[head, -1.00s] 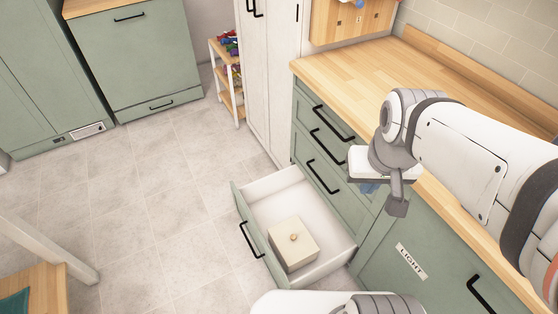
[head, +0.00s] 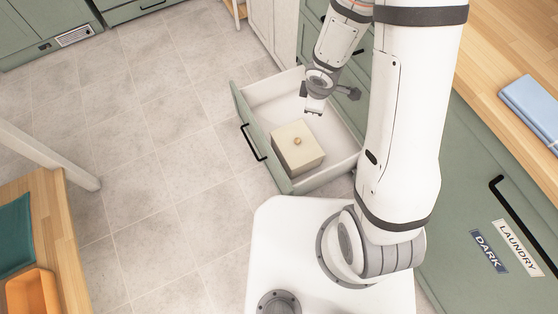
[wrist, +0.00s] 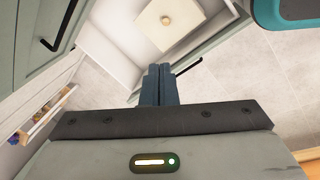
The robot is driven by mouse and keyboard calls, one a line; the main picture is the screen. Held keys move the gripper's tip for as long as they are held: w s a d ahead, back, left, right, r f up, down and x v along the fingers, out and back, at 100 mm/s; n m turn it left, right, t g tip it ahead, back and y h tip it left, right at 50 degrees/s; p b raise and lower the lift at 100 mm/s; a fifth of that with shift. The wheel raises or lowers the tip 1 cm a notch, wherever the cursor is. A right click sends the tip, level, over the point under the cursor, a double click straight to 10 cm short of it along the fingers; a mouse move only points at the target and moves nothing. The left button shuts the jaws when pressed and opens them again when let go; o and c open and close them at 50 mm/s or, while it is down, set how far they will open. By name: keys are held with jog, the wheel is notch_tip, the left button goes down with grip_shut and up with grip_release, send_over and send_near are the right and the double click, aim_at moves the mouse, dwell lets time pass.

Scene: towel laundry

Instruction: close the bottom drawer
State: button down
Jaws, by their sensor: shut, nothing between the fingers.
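The bottom drawer (head: 262,92) is pulled open from the green cabinet, with a white inside and a green front that has a black handle (head: 254,142). A cream box with a round knob (head: 297,147) sits inside it. My gripper (head: 313,112) is over the drawer's inner part, near the cabinet side; its height above the drawer floor is hard to tell. In the wrist view my gripper's fingers (wrist: 159,84) are together and empty. The open drawer (wrist: 112,50), the box (wrist: 168,22) and the handle (wrist: 190,67) show beyond them.
The closed drawers of the green cabinet (head: 345,100) stand behind the open one. The tiled floor (head: 160,150) in front of the drawer is clear. A wooden table (head: 50,220) stands at lower left.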

jog(key=s+a+f+n+g+y+b, duration=0.1)
jog(key=s+a+f+n, duration=0.15)
jog(key=f, duration=0.35)
jog(key=s+a+f+n+g+b, duration=0.1)
jog(key=a+f, duration=0.2)
jog(key=f, duration=0.2)
jog(key=n+g+y+b, duration=0.2)
jog(key=n+g+b, duration=0.15)
jog(key=b, duration=0.45)
send_over(280, 177)
jog(key=s, duration=0.2)
jog(key=shift+n+t, duration=0.25)
jog(key=shift+n, duration=0.15)
jog(key=shift+w+d+f, duration=0.1)
jog(key=shift+f, duration=9.3)
